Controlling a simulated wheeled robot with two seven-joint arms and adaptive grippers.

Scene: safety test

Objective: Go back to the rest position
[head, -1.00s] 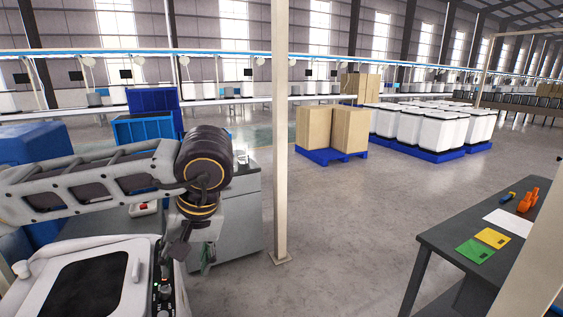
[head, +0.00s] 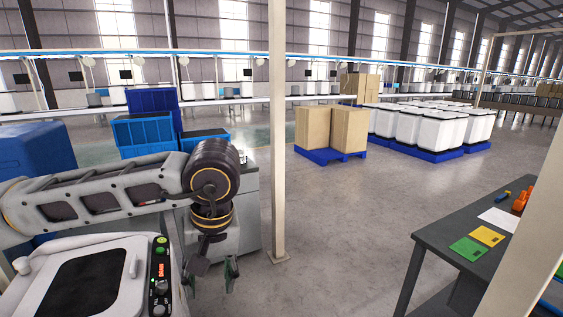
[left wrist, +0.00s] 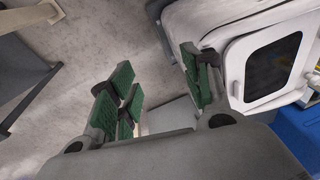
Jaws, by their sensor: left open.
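My left gripper (head: 211,277) hangs below the wrist of my left arm, just right of a white machine. It points down and is open, with nothing between its fingers. In the left wrist view its green-padded fingers (left wrist: 160,85) are spread apart over grey floor. The white machine (head: 110,247) has a dark window and a control panel with a lit red display. It also shows at the upper right of the left wrist view (left wrist: 238,65). My right gripper is not in view.
A cream post (head: 278,180) stands right of my left arm. A grey cabinet (head: 247,215) and blue crates (head: 145,131) are behind the arm. A dark table (head: 440,238) with coloured cards is at the right. Open floor (head: 350,220) lies between.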

